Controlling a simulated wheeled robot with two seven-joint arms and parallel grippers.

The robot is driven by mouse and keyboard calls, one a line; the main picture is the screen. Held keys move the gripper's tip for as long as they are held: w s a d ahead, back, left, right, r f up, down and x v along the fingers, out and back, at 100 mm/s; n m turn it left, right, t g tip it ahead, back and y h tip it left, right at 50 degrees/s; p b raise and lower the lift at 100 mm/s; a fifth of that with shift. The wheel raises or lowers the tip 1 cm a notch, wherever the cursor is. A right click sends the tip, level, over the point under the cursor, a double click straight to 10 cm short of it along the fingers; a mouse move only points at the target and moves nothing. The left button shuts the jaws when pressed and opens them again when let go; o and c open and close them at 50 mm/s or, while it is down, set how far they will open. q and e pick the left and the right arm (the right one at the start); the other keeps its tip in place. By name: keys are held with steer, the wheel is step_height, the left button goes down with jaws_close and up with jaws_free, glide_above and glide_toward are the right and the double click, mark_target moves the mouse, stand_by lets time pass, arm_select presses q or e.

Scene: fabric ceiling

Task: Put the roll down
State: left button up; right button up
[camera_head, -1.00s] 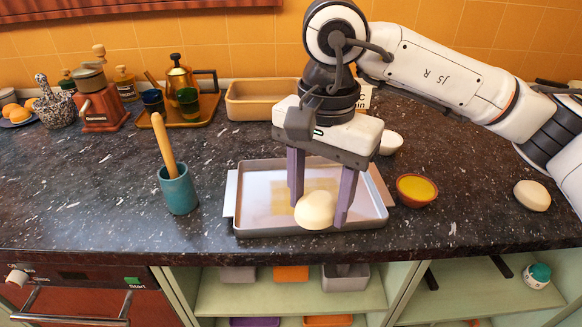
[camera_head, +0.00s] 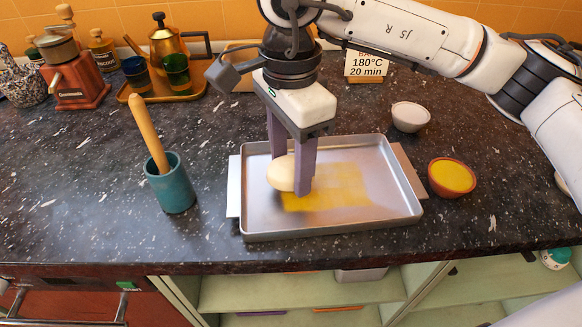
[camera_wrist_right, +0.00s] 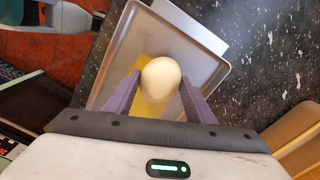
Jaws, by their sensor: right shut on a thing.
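The roll (camera_head: 281,173), a pale smooth ball of dough, is between the purple fingers of my right gripper (camera_head: 291,178). My right gripper is shut on it over the left part of the metal baking tray (camera_head: 385,205). The roll is by the left end of a yellow patch (camera_head: 345,188) on the tray floor. I cannot tell whether it touches the tray. In the right wrist view the roll (camera_wrist_right: 161,78) sits between both fingertips, with the tray (camera_wrist_right: 125,55) behind it.
A teal pot (camera_head: 174,186) with a wooden-handled tool stands left of the tray. A bowl of yellow liquid (camera_head: 452,177) and a white bowl (camera_head: 410,117) are to the right. A sign (camera_head: 367,65) stands behind. The tray's right half is clear.

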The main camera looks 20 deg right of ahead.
mark_target(290, 161)
steer(key=shift+f, duration=1)
steer(key=o, duration=1.1)
steer(key=shift+c, duration=0.2)
steer(key=shift+r, duration=0.1)
step_height(290, 161, up, 12)
steer(key=shift+r, duration=0.1)
